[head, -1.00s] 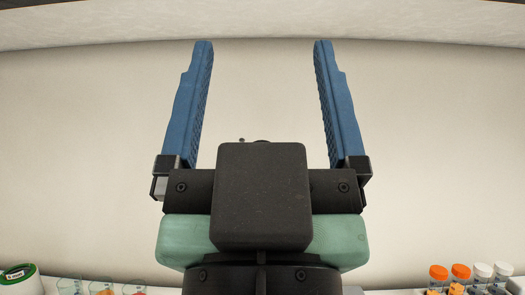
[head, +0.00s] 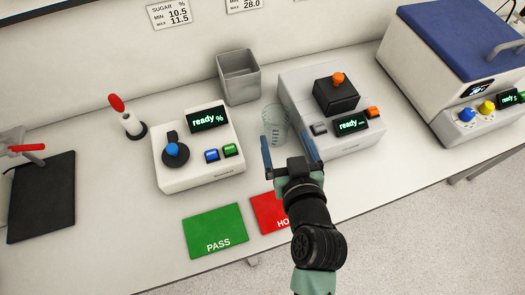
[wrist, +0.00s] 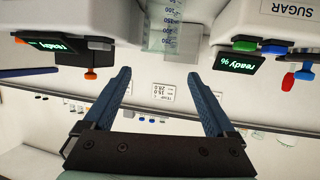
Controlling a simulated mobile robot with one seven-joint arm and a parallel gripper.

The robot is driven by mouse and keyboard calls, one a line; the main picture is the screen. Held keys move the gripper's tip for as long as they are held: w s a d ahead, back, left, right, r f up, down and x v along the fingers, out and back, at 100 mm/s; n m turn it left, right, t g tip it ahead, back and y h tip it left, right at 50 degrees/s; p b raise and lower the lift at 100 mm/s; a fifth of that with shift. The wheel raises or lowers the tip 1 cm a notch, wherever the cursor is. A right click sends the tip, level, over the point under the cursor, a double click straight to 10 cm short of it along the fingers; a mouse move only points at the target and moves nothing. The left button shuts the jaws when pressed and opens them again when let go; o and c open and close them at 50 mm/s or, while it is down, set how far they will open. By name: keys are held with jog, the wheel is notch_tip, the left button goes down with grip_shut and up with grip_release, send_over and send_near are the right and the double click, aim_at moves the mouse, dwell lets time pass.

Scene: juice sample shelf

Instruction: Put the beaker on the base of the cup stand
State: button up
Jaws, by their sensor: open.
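The clear beaker (head: 275,118) with graduation marks stands on the bench between two instruments. In the wrist view, where the scene is upside down, the beaker (wrist: 172,30) is at the top middle, beyond the fingertips. My gripper (head: 288,141) is open and empty, its blue fingers close to the beaker in the head picture. The wrist view also shows the open fingers (wrist: 158,82), with the beaker apart from them. A dark flat plate (head: 42,195) lies at the left with a grey part and red lever. It may be the cup stand's base; the picture edge cuts the stand off.
A white instrument (head: 196,165) is left of the beaker and a grey one (head: 295,80) right of it. A grey bin (head: 238,76) stands behind. Green PASS (head: 215,230) and red (head: 268,213) mats lie in front. A red-topped item (head: 128,118) stands left.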

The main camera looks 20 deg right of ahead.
aim_at(276, 127)
jog(key=shift+g, duration=0.3)
jog(key=s+f, duration=0.1)
jog(key=f, duration=0.1)
jog(key=s+a+f, duration=0.1)
jog(key=shift+s+f, duration=0.35)
jog(key=shift+f, duration=0.05)
jog(key=x, duration=0.3)
jog(key=p+x, duration=0.1)
jog(key=x, duration=0.2)
jog(key=shift+w+d, duration=0.3)
jog(key=shift+w, duration=0.05)
jog(key=shift+p+x, duration=0.65)
jog(key=shift+x, duration=2.55)
jog(key=shift+w+r, duration=0.1)
jog(key=shift+r, duration=0.1)
